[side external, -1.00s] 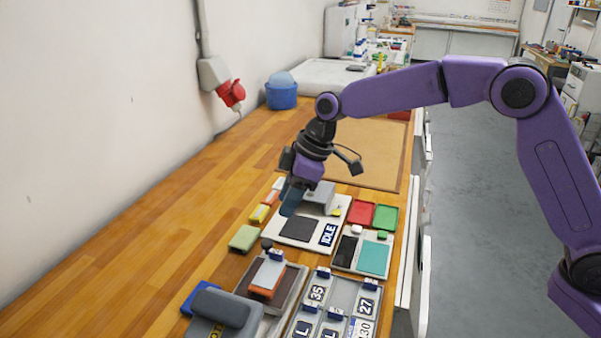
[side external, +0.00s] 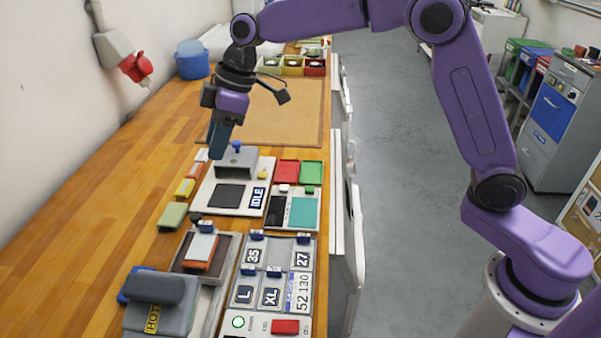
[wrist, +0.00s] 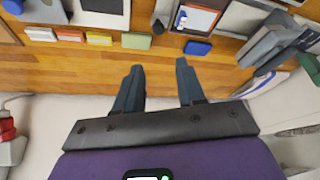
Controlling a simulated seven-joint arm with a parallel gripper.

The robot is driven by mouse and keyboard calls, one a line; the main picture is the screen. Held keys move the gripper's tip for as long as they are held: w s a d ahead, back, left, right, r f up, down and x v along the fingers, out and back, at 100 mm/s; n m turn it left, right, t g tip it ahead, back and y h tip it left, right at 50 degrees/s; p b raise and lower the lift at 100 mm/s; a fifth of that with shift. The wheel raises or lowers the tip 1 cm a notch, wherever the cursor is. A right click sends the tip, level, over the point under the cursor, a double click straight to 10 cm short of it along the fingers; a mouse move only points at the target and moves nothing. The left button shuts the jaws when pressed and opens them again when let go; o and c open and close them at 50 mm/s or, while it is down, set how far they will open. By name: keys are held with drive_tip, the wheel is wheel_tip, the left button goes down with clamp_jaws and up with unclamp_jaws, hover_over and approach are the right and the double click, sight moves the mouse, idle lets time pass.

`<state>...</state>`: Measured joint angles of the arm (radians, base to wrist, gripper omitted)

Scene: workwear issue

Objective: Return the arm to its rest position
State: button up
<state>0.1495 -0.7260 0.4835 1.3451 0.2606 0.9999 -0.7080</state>
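My gripper (side external: 218,152) hangs with its fingers pointing down, at the left back edge of the white station marked IDLE (side external: 208,206). In the wrist view its two dark fingers (wrist: 159,67) are spread apart with nothing between them. My purple arm is raised and bent above the bench. The station has a grey block (side external: 237,160) and a dark square pad (side external: 229,196). The fingertips appear above the bench and clear of the station, though the exact height is hard to tell.
A HOT-marked grey press (side external: 158,290) stands at front left, beside a tray (side external: 234,250) holding an orange-and-white stack. A rack of number and letter tiles (side external: 276,255) is right of it. Coloured blocks (side external: 172,215) line the station's left. The left bench top is bare wood.

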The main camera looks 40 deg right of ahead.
drive_tip(key=s+d+f+h, duration=0.1)
drive_tip(key=s+d+f, duration=0.1)
drive_tip(key=s+d, duration=0.5)
drive_tip(key=s+d+f+g+h, duration=0.1)
drive_tip(key=s+d, duration=0.7)
drive_tip(key=s, duration=0.8)
drive_tip(key=s+d+f+h, duration=0.1)
drive_tip(key=s+d+f, duration=0.3)
drive_tip(key=s+d, duration=0.4)
drive_tip(key=s, duration=0.4)
drive_tip(key=shift+s+m+g+h, duration=0.25)
drive_tip(key=shift+m+g+h, duration=0.05)
drive_tip(key=shift+m+h, duration=0.1)
